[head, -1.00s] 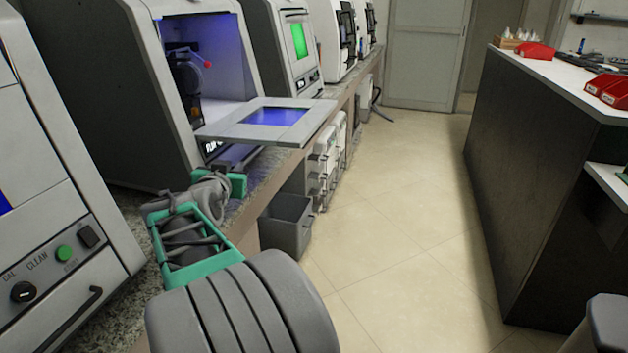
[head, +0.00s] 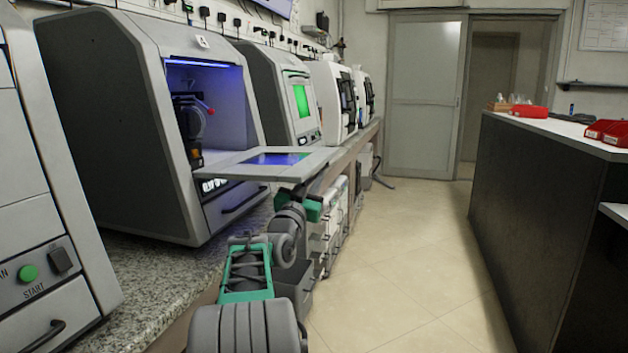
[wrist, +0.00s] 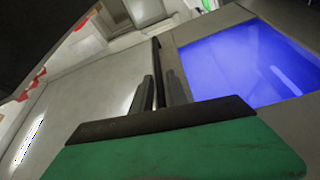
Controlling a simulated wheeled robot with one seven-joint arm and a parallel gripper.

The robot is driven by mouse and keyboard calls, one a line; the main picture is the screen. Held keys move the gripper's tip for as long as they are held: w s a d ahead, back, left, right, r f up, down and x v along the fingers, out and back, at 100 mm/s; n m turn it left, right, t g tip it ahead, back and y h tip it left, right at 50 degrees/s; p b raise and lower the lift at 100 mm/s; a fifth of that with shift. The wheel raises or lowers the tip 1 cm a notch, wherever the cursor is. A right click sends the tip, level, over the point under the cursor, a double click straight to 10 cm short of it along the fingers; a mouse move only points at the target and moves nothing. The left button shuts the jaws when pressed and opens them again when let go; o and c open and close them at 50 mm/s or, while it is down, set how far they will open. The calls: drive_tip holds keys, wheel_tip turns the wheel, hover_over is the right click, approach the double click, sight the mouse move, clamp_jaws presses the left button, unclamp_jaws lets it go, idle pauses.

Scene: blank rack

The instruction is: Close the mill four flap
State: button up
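The mill flap (head: 222,166) is a grey panel with a blue-lit window, hanging open and about level in front of the grey mill (head: 125,110). The mill's lit chamber is uncovered.
A granite counter (head: 160,285) runs under the row of machines. Another machine (head: 45,200) stands close at the left. Drawers and a grey bin (head: 298,290) are below the counter. The tiled floor (head: 400,260) is clear up to the dark island (head: 540,200).

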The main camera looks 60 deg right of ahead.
drive_tip(key=shift+d+r, duration=0.1)
drive_tip(key=shift+d, duration=0.15)
drive_tip(key=shift+c, duration=0.5)
clamp_jaws()
idle(0.7)
